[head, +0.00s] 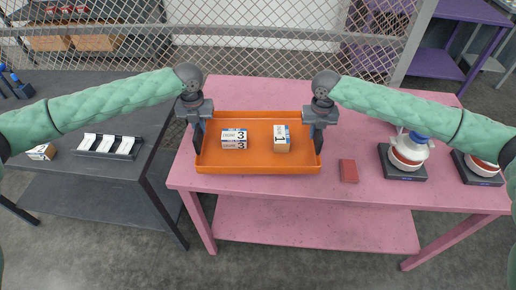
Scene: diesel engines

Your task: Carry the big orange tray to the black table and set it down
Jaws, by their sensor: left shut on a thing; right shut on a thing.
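The big orange tray (258,166) is at the left end of the pink table, with two small labelled boxes in it. The left box (234,139) shows a 3 and the right box (281,138) shows a 1. My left gripper (199,138) is shut on the tray's left wall. My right gripper (318,138) is shut on its right wall. I cannot tell whether the tray touches the tabletop. The black table (95,172) stands to the left, apart from the pink one.
The pink table (330,187) also bears a red block (348,171) and two black devices with bowls (404,160) at the right. The black table holds a black slotted holder (110,146) and a small box (41,152). A wire fence (270,40) stands behind.

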